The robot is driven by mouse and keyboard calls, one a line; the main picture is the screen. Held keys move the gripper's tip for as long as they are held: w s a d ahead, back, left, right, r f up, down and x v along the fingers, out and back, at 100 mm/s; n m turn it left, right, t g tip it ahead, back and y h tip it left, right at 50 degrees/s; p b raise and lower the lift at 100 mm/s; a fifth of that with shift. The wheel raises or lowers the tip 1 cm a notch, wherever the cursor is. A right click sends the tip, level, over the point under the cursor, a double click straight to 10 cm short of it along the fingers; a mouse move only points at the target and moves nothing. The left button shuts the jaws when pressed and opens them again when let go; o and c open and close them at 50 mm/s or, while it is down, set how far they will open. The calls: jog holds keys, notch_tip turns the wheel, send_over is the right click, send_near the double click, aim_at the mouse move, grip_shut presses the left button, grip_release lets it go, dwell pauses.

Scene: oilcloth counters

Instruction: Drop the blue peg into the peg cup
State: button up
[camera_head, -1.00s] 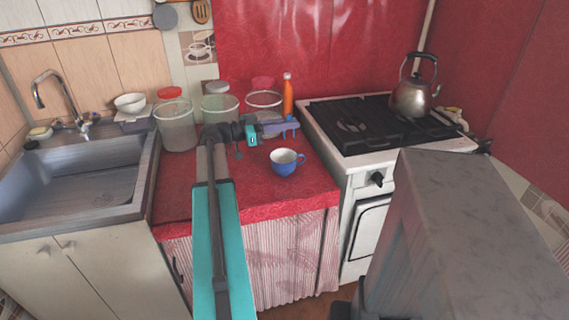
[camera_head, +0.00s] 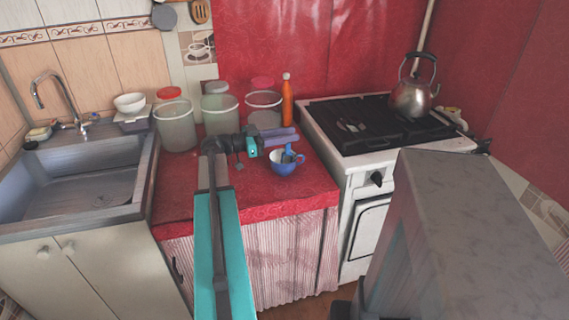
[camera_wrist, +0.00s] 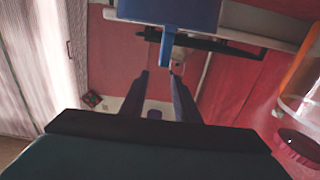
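The blue peg (camera_head: 289,155) stands tilted in the blue cup (camera_head: 284,168), with its upper part above the rim. The cup is white inside and sits on the red counter. My gripper (camera_head: 295,136) is just above the cup, its fingers spread and empty. The wrist view appears upside down. There the cup (camera_wrist: 165,11) is at the top edge, with the peg (camera_wrist: 167,48) sticking out of it beyond my open fingertips. The peg's lower end is hidden in the cup.
Lidded jars (camera_head: 174,124) and an orange bottle (camera_head: 287,100) stand behind my gripper. The stove (camera_head: 375,125) with a kettle (camera_head: 411,98) is at the right, and the sink (camera_head: 75,175) at the left. The red counter (camera_head: 250,205) is clear in front of the cup.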

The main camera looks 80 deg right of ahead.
jog(key=shift+w+a, duration=0.1)
dwell(0.3)
jog(key=b+v, duration=0.1)
jog(key=v, duration=1.2)
jog(key=shift+w, duration=0.25)
jog(key=shift+a, duration=0.1)
dwell(0.4)
